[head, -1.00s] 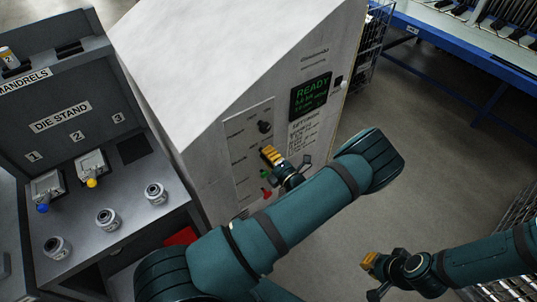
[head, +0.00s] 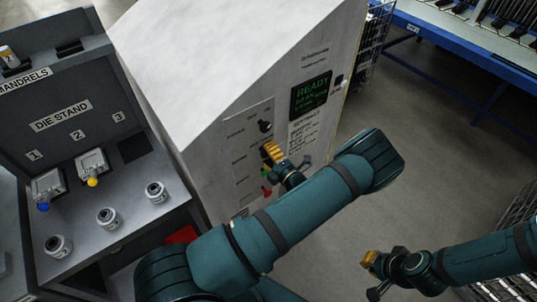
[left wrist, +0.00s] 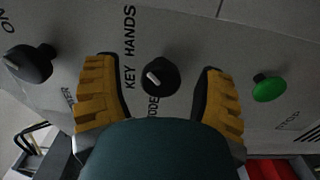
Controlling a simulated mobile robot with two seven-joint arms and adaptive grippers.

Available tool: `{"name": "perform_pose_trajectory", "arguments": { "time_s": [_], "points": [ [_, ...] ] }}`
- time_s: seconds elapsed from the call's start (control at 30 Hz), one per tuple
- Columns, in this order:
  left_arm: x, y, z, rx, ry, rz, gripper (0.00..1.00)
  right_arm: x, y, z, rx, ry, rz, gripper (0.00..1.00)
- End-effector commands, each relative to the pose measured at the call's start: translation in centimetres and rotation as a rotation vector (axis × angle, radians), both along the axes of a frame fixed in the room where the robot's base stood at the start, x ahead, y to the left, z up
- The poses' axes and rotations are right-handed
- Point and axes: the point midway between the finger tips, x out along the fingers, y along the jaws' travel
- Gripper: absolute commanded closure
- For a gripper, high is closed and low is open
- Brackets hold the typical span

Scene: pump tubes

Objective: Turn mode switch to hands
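The mode switch (left wrist: 161,77) is a round black knob with a white mark on the machine's front panel, beside the printed words KEY and HANDS. The mark lies toward the upper left of the knob in the left wrist view. My left gripper (left wrist: 163,92) is open, with one yellow finger on each side of the knob and a visible gap to both. In the head view my left gripper (head: 273,151) is at the panel and hides the switch. My right gripper (head: 371,274) hangs at the lower right, away from the panel; its opening is unclear.
Another black knob (left wrist: 30,63) and a green button (left wrist: 269,88) flank the switch. The die stand (head: 75,135) is at left; open floor lies right.

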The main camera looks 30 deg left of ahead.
Motion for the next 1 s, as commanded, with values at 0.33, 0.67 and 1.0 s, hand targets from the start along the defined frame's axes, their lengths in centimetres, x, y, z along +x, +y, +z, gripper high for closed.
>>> {"name": "perform_pose_trajectory", "arguments": {
  "time_s": [0.33, 0.67, 1.0],
  "points": [
    [-0.3, -0.7, -0.1, -0.002, 0.002, 0.000, 0.30, 0.0, 0.0, 0.0, 0.000, 0.000, 0.000, 1.00],
    [-2.6, -6.4, -0.1, -0.003, 0.001, -0.003, 0.30, 0.0, 0.0, 0.0, 0.000, 0.000, 0.000, 1.00],
    [-4.4, -10.6, -0.1, -0.001, 0.000, 0.000, 0.30, 0.0, 0.0, 0.0, 0.000, 0.000, 0.000, 1.00]
  ]
}}
